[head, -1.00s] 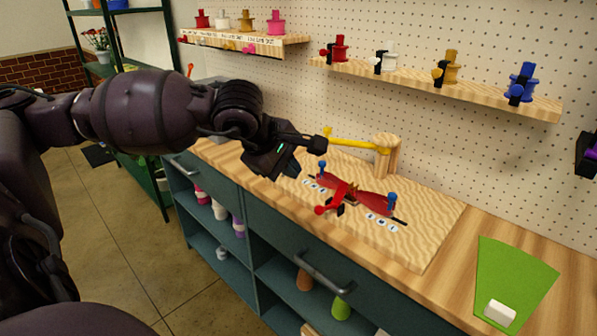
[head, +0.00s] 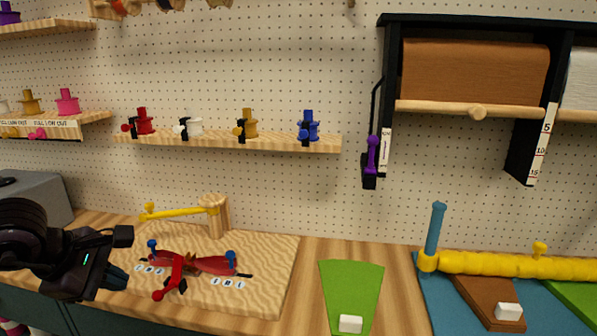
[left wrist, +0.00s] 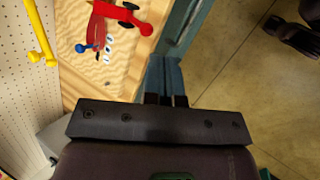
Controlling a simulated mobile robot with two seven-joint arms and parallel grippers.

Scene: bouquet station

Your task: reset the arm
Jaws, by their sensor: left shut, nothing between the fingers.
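My left gripper (head: 118,277) is at the left of the head view, in front of the left end of the wooden board (head: 270,270). Its fingers are together with nothing between them. They also show shut in the left wrist view (left wrist: 166,80), over the counter's edge. A red device (head: 190,265) with blue knobs lies on the board, to the right of my left gripper and apart from it. It also shows at the top of the left wrist view (left wrist: 118,18). My right gripper is in neither view.
A wooden post (head: 217,218) with a yellow arm (head: 175,212) stands behind the red device. A green mat (head: 352,290) with a white block (head: 350,323) lies to the right. A shelf (head: 230,142) with coloured spools hangs above. A yellow roller (head: 510,265) lies at far right.

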